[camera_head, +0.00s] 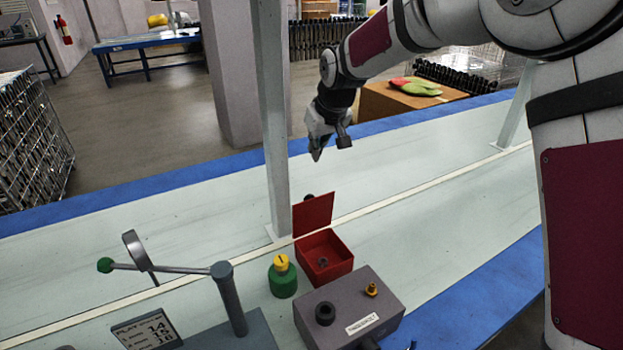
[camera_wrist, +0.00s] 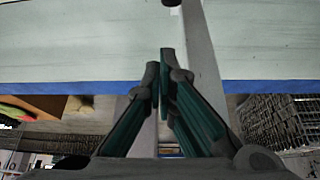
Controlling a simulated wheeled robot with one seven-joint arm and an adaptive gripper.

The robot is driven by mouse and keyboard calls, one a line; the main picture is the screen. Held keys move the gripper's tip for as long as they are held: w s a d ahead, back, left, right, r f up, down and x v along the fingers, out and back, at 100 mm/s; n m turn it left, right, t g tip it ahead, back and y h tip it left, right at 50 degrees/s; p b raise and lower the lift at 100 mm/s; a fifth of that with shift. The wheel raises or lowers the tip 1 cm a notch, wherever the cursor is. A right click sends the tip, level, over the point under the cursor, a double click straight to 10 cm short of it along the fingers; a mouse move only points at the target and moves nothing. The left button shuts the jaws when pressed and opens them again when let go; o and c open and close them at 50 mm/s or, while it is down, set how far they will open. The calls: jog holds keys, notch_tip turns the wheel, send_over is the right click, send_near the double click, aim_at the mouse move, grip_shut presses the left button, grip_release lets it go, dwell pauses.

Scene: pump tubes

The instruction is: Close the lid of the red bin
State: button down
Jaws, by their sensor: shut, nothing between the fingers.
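The red bin (camera_head: 322,262) stands on the pale table near the foot of a grey post. Its lid (camera_head: 313,214) is open and stands up at the back edge of the bin. A small dark round thing (camera_head: 323,262) lies inside the bin. My gripper (camera_head: 316,157) hangs in the air above the far part of the table, beyond and above the lid, and touches nothing. In the wrist view its two green-lined fingers (camera_wrist: 163,70) are together with nothing held. The bin is not recognisable in the wrist view.
A grey post (camera_head: 268,120) rises just left of the lid. A green container with a yellow top (camera_head: 283,275) and a grey box with knobs (camera_head: 347,312) stand close to the bin. A lever (camera_head: 165,268) is at the left. The table right of the bin is clear.

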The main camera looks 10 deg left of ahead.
notch_tip(320, 180, down, 4)
jog(key=w+a, duration=0.2)
jog(key=a, duration=0.1)
jog(key=b, duration=0.1)
send_over(311, 212)
jog(key=w+a, duration=0.1)
jog(key=w, duration=0.4)
notch_tip(311, 212, down, 9)
jog(key=shift+a+r, duration=0.15)
jog(key=shift+a, duration=0.05)
jog(key=shift+b, duration=0.3)
